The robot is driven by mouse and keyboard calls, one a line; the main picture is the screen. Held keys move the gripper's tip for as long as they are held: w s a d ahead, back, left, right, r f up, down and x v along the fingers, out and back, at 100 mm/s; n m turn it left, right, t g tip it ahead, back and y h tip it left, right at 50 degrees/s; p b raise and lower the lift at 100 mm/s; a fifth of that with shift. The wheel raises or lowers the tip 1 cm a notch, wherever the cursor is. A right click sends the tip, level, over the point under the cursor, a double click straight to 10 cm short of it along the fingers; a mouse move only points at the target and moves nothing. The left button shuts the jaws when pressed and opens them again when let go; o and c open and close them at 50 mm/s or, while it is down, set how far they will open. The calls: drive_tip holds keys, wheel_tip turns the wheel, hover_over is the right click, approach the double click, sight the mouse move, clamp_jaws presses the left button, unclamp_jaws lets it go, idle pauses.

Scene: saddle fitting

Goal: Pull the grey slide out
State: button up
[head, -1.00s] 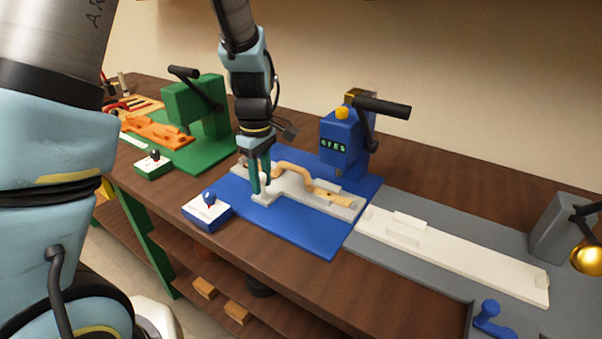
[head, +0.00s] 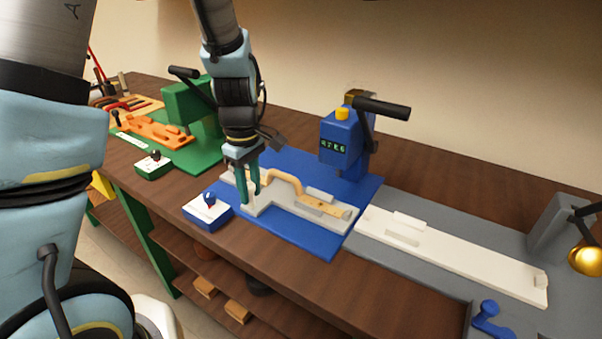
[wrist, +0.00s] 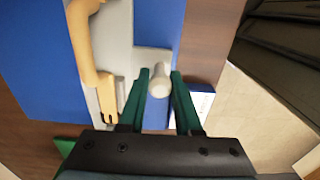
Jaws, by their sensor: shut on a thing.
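The grey slide (head: 283,208) is a light grey stepped piece on the blue baseplate (head: 310,240). A tan curved pipe-like piece (head: 285,178) lies along it. In the wrist view the slide (wrist: 152,60) lies ahead, with the tan piece (wrist: 82,45) at left. My gripper (head: 249,202) is at the slide's near-left end, pointing down. In the wrist view my gripper (wrist: 160,82) has its green fingers on either side of the slide's pale round knob (wrist: 159,80), shut on it. In the head view the fingers mostly hide the knob.
A blue press (head: 343,145) with a black lever stands behind the slide. A blue control box (head: 208,212) sits just left of the baseplate. A long white rail (head: 450,255) is at right, a green fixture (head: 190,120) at left. The bench's front edge is close.

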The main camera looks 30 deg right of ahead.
drive_tip(key=shift+s+a, duration=0.4)
drive_tip(key=shift+a, duration=0.35)
drive_tip(key=shift+s+a, duration=0.45)
drive_tip(key=shift+a, duration=0.25)
drive_tip(key=shift+s+a, duration=0.4)
drive_tip(key=shift+a, duration=0.35)
drive_tip(key=shift+o, duration=0.3)
drive_tip(key=shift+a, duration=0.1)
drive_tip(key=shift+o, duration=0.4)
drive_tip(key=shift+s+f, duration=0.1)
drive_tip(key=o, duration=0.7)
drive_tip(key=shift+a, duration=0.1)
drive_tip(key=shift+o, duration=0.2)
drive_tip(key=shift+r+p, duration=0.2)
drive_tip(key=shift+p, duration=0.1)
drive_tip(key=shift+r, duration=0.2)
drive_tip(key=r+p, duration=0.5)
drive_tip(key=shift+d+r+p, duration=0.2)
drive_tip(key=shift+p, duration=0.2)
